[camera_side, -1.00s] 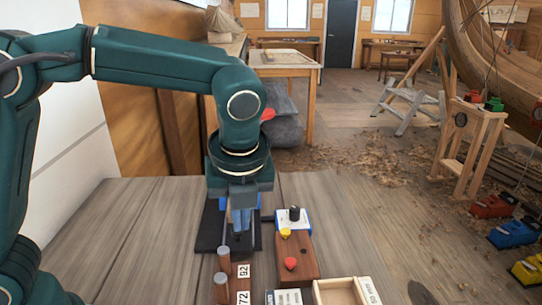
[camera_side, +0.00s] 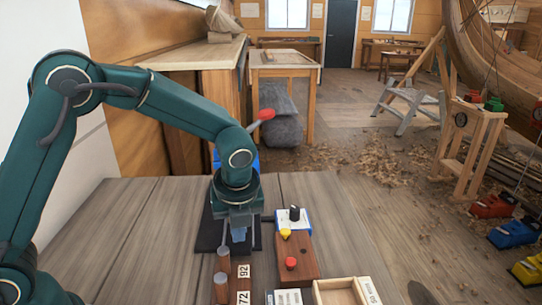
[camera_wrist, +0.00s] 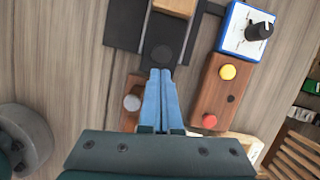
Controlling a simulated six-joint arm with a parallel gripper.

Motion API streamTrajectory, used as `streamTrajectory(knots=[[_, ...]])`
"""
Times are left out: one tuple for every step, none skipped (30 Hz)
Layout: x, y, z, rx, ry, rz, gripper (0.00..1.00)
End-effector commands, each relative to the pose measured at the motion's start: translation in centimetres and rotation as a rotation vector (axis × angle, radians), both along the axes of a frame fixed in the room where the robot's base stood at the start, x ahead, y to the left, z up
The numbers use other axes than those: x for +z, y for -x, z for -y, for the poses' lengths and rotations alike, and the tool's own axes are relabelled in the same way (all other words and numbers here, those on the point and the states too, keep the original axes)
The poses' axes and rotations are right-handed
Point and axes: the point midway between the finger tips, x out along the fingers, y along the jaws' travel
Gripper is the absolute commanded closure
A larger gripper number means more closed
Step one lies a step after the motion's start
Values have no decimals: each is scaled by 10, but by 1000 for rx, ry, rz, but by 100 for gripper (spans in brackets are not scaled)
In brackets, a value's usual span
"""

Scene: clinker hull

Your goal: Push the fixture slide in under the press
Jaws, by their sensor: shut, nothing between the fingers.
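The fixture slide seems to be the dark grey strip (camera_wrist: 160,45) with a round dark disc, running up the wrist view on a black base plate (camera_wrist: 124,18). A light wooden block (camera_wrist: 175,6) sits at its far end, cut by the top edge. My gripper (camera_wrist: 160,75) is shut and empty, its blue fingertips just short of the disc; I cannot tell whether they touch it. In the side view my gripper (camera_side: 238,234) hangs over the black plate (camera_side: 208,236). The press shows behind my arm as a blue part (camera_side: 254,160) with a red-knobbed lever (camera_side: 266,115); the arm hides most of it.
Right of the plate are a blue-edged box with a black knob (camera_wrist: 259,30) and a wooden button box (camera_wrist: 218,92) with yellow and red buttons. The bench's left side is clear.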

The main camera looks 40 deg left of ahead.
Motion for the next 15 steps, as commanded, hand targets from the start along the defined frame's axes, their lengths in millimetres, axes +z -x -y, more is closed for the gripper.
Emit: streamTrajectory(knots=[[0,0,0,0,0,0,100],[0,0,0,0,0,0,100],[0,0,0,0,0,0,100],[0,0,0,0,0,0,100],[0,-1,0,0,0,0,100],[0,-2,-2,1,0,0,100],[0,-5,-4,2,1,1,100],[0,-8,-7,4,1,1,100],[0,-13,-12,6,0,2,100],[0,-17,-17,7,0,2,100],[0,-23,-22,8,0,3,100],[0,-29,-29,9,0,2,100],[0,-34,-34,8,1,3,100],[0,-39,-39,8,0,2,100],[0,-45,-44,7,0,3,100]])
